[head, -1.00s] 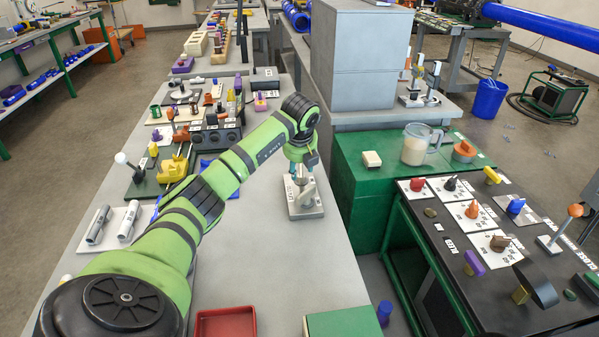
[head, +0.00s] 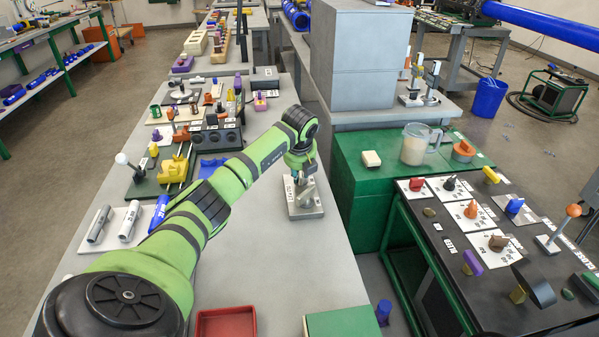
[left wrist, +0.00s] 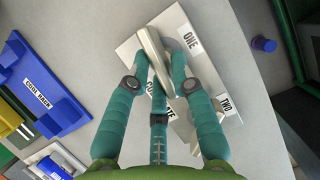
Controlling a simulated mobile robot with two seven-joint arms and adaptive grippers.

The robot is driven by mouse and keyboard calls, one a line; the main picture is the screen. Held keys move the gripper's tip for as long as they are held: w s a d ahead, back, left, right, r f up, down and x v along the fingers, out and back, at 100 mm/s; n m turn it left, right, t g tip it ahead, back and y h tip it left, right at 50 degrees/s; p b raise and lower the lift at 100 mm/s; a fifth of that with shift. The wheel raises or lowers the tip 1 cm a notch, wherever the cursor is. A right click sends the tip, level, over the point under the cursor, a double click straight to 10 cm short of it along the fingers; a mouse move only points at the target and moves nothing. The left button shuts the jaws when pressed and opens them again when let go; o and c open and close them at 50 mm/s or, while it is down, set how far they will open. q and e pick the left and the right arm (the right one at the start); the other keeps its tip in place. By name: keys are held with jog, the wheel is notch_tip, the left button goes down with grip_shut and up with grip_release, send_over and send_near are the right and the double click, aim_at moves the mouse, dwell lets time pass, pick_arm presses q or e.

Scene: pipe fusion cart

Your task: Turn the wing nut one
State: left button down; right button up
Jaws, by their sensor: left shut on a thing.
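The metal plate (head: 307,212) with wing nuts sits on the grey bench, under my left gripper (head: 303,178). In the left wrist view, the plate (left wrist: 133,43) carries the labels ONE and TWO and a partly hidden third label. The pale metal wing nut one (left wrist: 152,50) stands by the label ONE. The teal fingers of my left gripper (left wrist: 159,62) are shut on it, one on each side. Another metal part (left wrist: 187,125) near the label TWO is partly hidden by a finger. My right gripper is not in view.
A blue tray (left wrist: 45,85) lies left of the plate in the left wrist view. A red tray (head: 225,323) and a green box (head: 343,322) are at the bench's near end. A grey cabinet (head: 355,60) and green cabinet (head: 350,185) stand right of the bench.

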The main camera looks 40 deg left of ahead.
pick_arm(q)
jog(key=shift+a+m, duration=0.1)
jog(key=shift+m, duration=0.2)
jog(key=m, duration=0.1)
jog(key=m+b, duration=0.1)
jog(key=m+h, duration=0.1)
jog(key=shift+s+a+m+t+b, duration=0.1)
jog(key=shift+a+m+t+b, duration=0.2)
jog(key=shift+t, duration=0.1)
jog(key=shift+a+m+h+b, duration=0.15)
jog(key=shift+m+h, duration=0.35)
jog(key=shift+m, duration=0.6)
jog(key=shift+m+h+b, duration=0.25)
jog(key=shift+m+h, duration=0.25)
jog(key=shift+m, duration=0.6)
jog(key=shift+t, duration=0.3)
jog(key=c, duration=1.1)
grip_release()
jog(key=shift+c, duration=0.2)
jog(key=v, duration=1.2)
